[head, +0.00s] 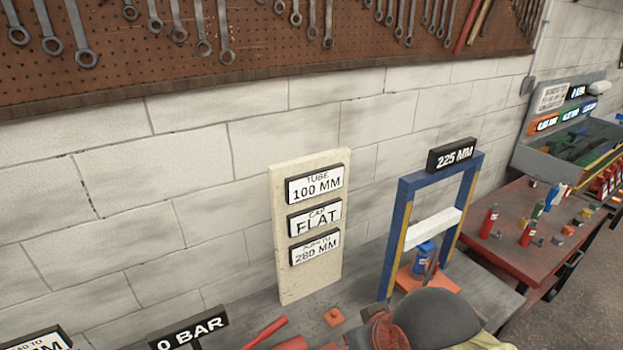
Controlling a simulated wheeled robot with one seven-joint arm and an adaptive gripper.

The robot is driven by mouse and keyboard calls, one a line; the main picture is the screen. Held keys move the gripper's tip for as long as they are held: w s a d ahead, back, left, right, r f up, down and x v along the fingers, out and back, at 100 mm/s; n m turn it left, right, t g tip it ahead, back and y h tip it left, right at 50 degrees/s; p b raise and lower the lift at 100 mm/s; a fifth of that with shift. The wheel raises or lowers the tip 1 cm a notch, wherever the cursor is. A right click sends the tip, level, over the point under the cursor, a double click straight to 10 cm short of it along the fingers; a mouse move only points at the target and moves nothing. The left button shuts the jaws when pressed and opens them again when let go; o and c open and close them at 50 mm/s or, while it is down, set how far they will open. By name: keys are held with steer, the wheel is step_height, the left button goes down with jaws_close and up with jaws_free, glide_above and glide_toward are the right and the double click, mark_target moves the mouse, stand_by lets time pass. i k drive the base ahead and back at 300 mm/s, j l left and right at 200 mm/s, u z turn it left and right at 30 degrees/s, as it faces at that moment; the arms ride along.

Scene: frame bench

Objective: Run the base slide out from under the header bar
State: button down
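A blue upright frame (393,240) with yellow strips stands on the bench, with a black "225 MM" sign on top. A white header bar (428,230) spans between its posts. Below the bar, an orange base slide (408,281) lies low between the posts. A blue capped block (423,259) with a pale label stands on the slide, under or just in front of the bar. A dark slim shape beside the block may be part of my gripper, but its fingers cannot be made out. My rounded grey arm part hides the front of the slide.
A pale board (283,245) with "TUBE 100 MM", "CAP FLAT" and "280 MM" plates stands left of the frame. A "0 BAR" sign (188,332), a red rod (265,332) and an orange piece (334,317) are nearby. A red table (510,248) with small parts stands right.

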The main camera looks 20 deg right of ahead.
mark_target(407, 282)
steer(key=z, duration=1.3)
steer(key=i+l+u, duration=0.1)
steer(key=i+l, duration=0.25)
steer(key=i+l+u, duration=0.1)
steer(key=i+l, duration=0.2)
steer(key=l, duration=0.25)
